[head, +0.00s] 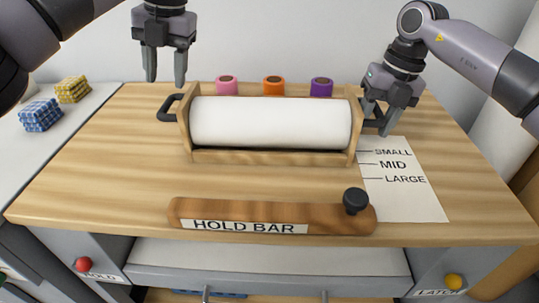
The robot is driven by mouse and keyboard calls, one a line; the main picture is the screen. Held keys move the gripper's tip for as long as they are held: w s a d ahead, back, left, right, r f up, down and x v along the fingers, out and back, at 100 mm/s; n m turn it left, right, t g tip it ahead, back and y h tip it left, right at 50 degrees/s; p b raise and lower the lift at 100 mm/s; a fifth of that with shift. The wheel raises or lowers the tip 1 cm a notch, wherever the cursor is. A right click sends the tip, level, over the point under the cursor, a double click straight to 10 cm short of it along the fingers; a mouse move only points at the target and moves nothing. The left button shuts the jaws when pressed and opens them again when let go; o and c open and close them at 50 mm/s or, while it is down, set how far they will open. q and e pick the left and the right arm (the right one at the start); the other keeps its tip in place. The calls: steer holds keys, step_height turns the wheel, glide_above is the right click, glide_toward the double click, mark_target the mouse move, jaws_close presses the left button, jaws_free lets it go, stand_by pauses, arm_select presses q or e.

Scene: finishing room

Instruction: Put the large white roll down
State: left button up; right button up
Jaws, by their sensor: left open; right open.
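The large white roll (270,122) lies on its side in a wooden cradle (272,156) on the table. The cradle has a black handle at each end, the left handle (163,108) and the right handle (374,124). My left gripper (166,80) is open and empty, pointing down above and behind the left handle, apart from it. My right gripper (378,120) is open at the right handle, with its fingers to either side of it in the picture. I cannot tell whether they touch the handle.
Pink (227,86), orange (274,86) and purple (321,87) rolls stand behind the cradle. A size sheet (408,200) lies at the right. The hold bar (270,217) with its black knob (356,200) lies along the front. Blue (41,115) and yellow (72,89) checked bundles are on the left counter.

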arm_select(q)
steer(key=v, duration=0.4)
steer(key=shift+r, duration=0.2)
arm_select(e)
step_height(320, 180, up, 12)
steer(key=d, duration=0.2)
steer(key=shift+f, duration=0.1)
stand_by(0.3)
